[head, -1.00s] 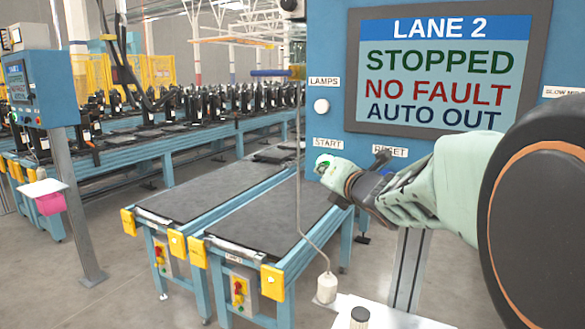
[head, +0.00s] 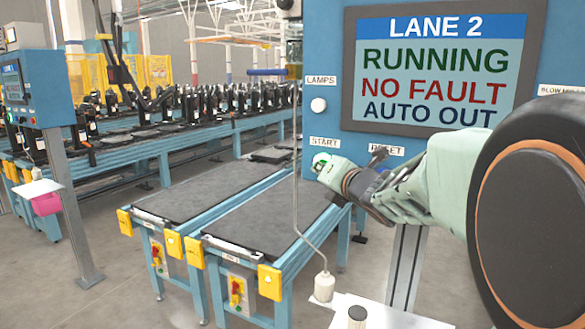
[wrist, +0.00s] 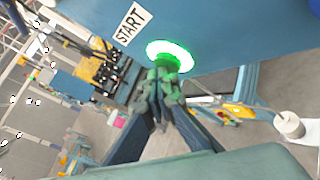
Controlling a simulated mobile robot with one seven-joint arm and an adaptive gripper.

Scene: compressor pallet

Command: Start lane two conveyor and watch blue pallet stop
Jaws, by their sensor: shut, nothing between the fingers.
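The lane 2 panel is blue, and its screen (head: 434,85) reads LANE 2, RUNNING, NO FAULT, AUTO OUT. My gripper (head: 326,167) is shut and empty, its tip at the START button under the START label (head: 324,141). In the wrist view the START button (wrist: 172,52) glows green, and my shut fingertips (wrist: 168,72) are right at it; whether they touch it I cannot tell. The conveyor lanes (head: 262,217) run from the front toward the back. Dark flat pallets (head: 272,155) lie toward their far end. I cannot make out a blue pallet.
A second blue panel (head: 38,88) stands on a post at the left, with a pink item (head: 46,204) below it. Yellow end stops (head: 270,281) cap the lanes. Grey floor is clear at front left.

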